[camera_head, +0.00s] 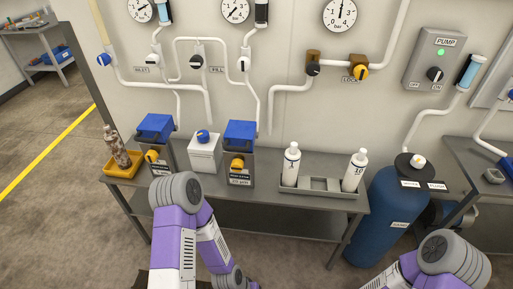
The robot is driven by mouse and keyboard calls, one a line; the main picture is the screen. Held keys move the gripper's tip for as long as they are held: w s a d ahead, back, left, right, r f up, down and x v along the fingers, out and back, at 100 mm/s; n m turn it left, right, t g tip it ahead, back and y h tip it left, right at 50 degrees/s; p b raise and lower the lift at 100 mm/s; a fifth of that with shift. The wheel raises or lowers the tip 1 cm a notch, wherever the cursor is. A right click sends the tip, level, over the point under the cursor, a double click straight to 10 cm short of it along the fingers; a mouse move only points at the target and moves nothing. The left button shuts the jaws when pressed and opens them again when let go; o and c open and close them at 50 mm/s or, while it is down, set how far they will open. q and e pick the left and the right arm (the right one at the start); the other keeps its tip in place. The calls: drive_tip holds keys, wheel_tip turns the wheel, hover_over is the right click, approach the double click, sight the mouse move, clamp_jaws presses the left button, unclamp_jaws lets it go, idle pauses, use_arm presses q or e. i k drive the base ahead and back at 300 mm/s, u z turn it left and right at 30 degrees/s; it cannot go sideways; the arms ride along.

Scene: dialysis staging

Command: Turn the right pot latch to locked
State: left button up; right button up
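The right pot is a grey box with a blue lid (240,132) on the steel bench. Its yellow latch (237,163) is on the front, above a small dark label too small to read. The left pot (155,127) looks alike, with a blue lid and its own yellow latch (152,156). I cannot tell whether either latch is locked. My purple and grey arm links rise at the bottom, the left one in front of the bench and the right one at lower right. Neither gripper shows in the head view.
A white canister (204,152) with a blue knob stands between the pots. A yellow tray (122,163) with a brownish bottle is at left. Two white bottles stand in a grey rack (320,186). A blue tank (388,215) stands right of the bench. Pipes, valves and gauges line the wall.

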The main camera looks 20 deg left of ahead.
sight(237, 165)
drive_tip(key=z, duration=0.9)
drive_tip(key=k, duration=0.95)
drive_tip(key=u, duration=1.2)
